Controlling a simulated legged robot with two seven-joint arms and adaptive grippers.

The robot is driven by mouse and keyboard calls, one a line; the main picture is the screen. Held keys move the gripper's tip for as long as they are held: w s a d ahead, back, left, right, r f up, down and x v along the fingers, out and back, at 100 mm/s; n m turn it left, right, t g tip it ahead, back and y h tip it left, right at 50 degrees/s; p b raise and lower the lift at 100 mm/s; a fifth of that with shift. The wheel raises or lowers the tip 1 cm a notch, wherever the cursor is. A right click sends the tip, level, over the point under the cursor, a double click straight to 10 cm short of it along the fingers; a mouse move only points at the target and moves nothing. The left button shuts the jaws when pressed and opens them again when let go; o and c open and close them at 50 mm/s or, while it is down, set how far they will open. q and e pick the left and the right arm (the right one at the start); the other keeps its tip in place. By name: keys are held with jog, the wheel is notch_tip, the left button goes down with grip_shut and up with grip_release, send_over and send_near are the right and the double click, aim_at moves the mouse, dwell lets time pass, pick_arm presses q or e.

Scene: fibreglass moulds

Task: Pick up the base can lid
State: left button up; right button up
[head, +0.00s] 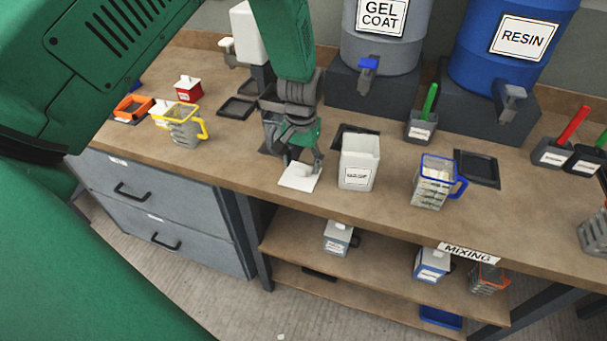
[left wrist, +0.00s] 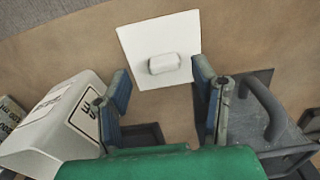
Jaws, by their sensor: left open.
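The base can lid (head: 299,178) is a flat white square lying on the bench top near its front edge. In the left wrist view the lid (left wrist: 137,42) has a raised white knob (left wrist: 164,64) at its middle. My left gripper (head: 300,160) is just above the lid, pointing down. In the left wrist view its two blue-grey fingers (left wrist: 160,80) are apart, with the knob ahead between them and nothing held. My right gripper is not in view.
A grey container with a handle (left wrist: 265,115) stands close to the gripper's other side. A yellow-handled jug (head: 182,128) is left, a blue-handled jug (head: 433,182) right. Gel coat (head: 383,45) and resin (head: 512,62) drums stand behind. A shelf (head: 385,262) lies below the bench.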

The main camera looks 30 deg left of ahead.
aim_at(302, 169)
pick_arm(q)
jog(key=f, duration=0.1)
jog(key=a+f, duration=0.1)
jog(key=f, duration=0.1)
jog(key=shift+w+a+f, duration=0.1)
jog(key=shift+a+f, duration=0.05)
jog(key=shift+a, duration=0.1)
jog(key=shift+d, duration=0.7)
jog(key=c, duration=1)
jog(key=shift+d+r, duration=0.2)
jog(key=shift+a, duration=0.15)
